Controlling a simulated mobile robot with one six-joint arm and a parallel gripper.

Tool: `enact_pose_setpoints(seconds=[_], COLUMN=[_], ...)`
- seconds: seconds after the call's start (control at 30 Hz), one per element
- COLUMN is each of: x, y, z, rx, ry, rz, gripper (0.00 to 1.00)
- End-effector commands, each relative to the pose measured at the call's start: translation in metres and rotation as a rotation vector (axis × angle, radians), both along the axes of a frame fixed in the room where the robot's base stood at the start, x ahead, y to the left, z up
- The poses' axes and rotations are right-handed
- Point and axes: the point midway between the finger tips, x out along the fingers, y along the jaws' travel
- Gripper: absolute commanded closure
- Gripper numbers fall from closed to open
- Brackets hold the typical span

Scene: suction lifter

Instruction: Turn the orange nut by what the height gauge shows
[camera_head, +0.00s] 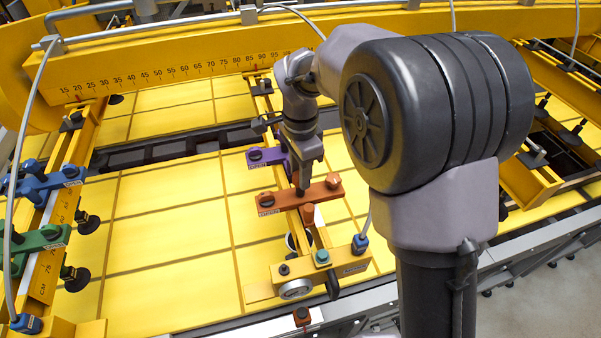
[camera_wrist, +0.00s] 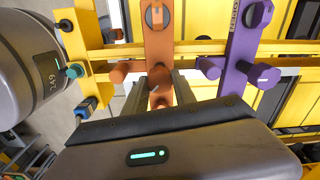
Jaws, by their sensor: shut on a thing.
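An orange clamp bar (camera_head: 285,199) lies across the yellow cross arm, with a round knob (camera_head: 267,199) at its left end and another orange knob (camera_head: 333,181) at its right end. My gripper (camera_head: 301,190) points down at the middle of this bar. In the wrist view my two dark fingers (camera_wrist: 160,88) are shut around an orange piece (camera_wrist: 157,77) on the bar, which looks like the nut; the fingers partly hide it. A round dial (camera_head: 296,289) sits on the front yellow block. Its reading is too small to make out, and I cannot tell whether it is the height gauge.
A purple clamp (camera_head: 256,157) stands just behind the orange one; it also shows in the wrist view (camera_wrist: 239,55). Blue (camera_head: 50,181) and green (camera_head: 45,238) clamps are at the left. A numbered scale (camera_head: 165,72) runs along the rear beam. Yellow panels (camera_head: 165,225) lie below.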

Motion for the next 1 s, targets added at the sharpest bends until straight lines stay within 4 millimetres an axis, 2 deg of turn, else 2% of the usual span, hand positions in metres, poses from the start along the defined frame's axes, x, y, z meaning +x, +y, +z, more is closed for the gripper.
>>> enact_pose_setpoints(seconds=[1.0], x=[-0.0010], y=[-0.0002], z=[-0.0005], rx=[0.000], ry=[0.004], rz=[0.961], gripper=[1.00])
